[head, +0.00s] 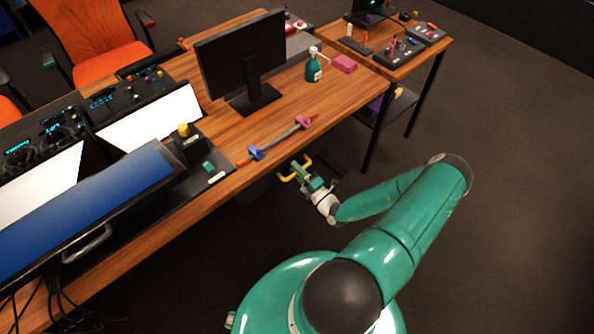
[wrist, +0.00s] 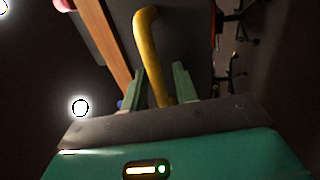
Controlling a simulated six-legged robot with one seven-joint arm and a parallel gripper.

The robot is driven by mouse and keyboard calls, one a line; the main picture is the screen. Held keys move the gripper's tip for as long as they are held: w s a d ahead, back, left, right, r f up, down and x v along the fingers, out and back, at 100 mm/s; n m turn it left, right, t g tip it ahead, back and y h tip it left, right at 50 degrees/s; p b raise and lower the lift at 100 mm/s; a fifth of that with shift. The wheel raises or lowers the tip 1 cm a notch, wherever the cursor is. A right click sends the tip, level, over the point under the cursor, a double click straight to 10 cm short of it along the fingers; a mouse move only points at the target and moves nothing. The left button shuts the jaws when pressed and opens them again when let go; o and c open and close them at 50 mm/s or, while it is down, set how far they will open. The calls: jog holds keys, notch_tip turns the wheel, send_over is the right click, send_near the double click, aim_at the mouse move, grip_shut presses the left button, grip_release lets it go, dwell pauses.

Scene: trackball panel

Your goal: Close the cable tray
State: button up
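A yellow bar-shaped handle (head: 289,178) shows just below the front edge of the desk, around my gripper (head: 299,171). In the wrist view the yellow handle (wrist: 149,50) is curved at its far end and runs between the two green fingers of my gripper (wrist: 162,85). The fingers stand apart, with a small gap visible on each side of the bar. A dark shape (head: 256,187) lies in shadow under the desk beside the handle; it may be the cable tray, but its outline and how far it is out are hard to tell.
A console (head: 90,205) fills the left. Dark floor on the right is clear.

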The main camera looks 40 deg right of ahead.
jog(key=shift+s, duration=0.1)
jog(key=s+f, duration=0.2)
jog(key=s, duration=1.1)
jog(key=shift+s+d+f, duration=0.2)
jog(key=shift+f, duration=0.1)
jog(key=shift+r, duration=0.1)
